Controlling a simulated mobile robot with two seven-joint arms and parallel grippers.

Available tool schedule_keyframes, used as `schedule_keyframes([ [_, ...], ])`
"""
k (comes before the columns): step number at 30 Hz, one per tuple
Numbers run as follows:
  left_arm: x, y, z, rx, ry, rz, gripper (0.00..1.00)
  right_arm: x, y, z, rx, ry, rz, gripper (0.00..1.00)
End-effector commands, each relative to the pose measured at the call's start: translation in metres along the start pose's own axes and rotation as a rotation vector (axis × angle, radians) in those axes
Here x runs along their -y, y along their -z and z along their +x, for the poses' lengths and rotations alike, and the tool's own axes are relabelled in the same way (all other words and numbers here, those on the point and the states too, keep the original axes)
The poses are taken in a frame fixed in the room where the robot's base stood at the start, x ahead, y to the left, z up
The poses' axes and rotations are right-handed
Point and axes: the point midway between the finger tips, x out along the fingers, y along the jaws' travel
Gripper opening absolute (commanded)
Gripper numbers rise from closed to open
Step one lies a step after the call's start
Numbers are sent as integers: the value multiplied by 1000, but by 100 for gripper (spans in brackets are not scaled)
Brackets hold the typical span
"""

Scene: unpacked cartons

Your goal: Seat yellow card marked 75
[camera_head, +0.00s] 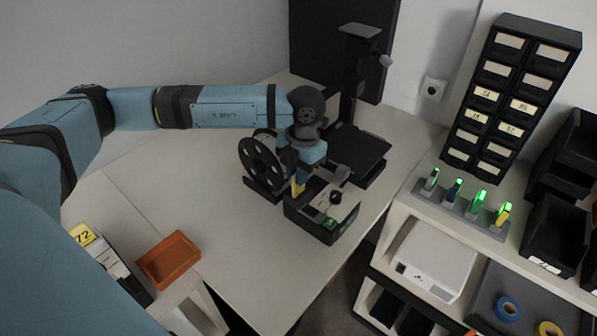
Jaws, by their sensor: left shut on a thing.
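A small yellow piece (298,188), which looks like the yellow card, is in my left gripper (299,178). The gripper points down and is shut on it. No number can be read on the card at this size. The card is at the back left edge of an open black box (312,223) on the white table. I cannot tell whether the card touches the box. Inside the box are a pale panel, a dark round knob and a green part. My right gripper is not in view.
A black reel (262,162) stands close left of the gripper. A black stand (352,85) with a flat plate rises behind. A yellow label marked 72 (82,234) and an orange tray (168,260) are at lower left. The table's front is clear.

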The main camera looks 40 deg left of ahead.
Motion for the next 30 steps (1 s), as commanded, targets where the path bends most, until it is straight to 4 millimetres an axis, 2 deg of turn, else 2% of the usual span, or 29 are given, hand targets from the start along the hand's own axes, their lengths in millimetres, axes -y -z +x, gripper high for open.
schedule_keyframes([
  [7,0,-1,8,0,0,0,0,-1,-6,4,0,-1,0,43],
  [8,0,-1,7,1,0,0,17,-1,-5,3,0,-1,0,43],
  [9,0,-1,7,1,0,0,26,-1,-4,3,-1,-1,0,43],
  [11,0,-1,7,0,0,0,40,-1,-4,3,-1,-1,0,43],
  [12,0,-1,7,0,0,0,42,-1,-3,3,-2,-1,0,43],
  [22,0,-1,5,1,0,0,42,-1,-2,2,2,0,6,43],
  [26,0,-2,-13,4,0,0,42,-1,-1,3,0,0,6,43],
  [30,0,-2,-44,5,0,0,42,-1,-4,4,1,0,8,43],
])
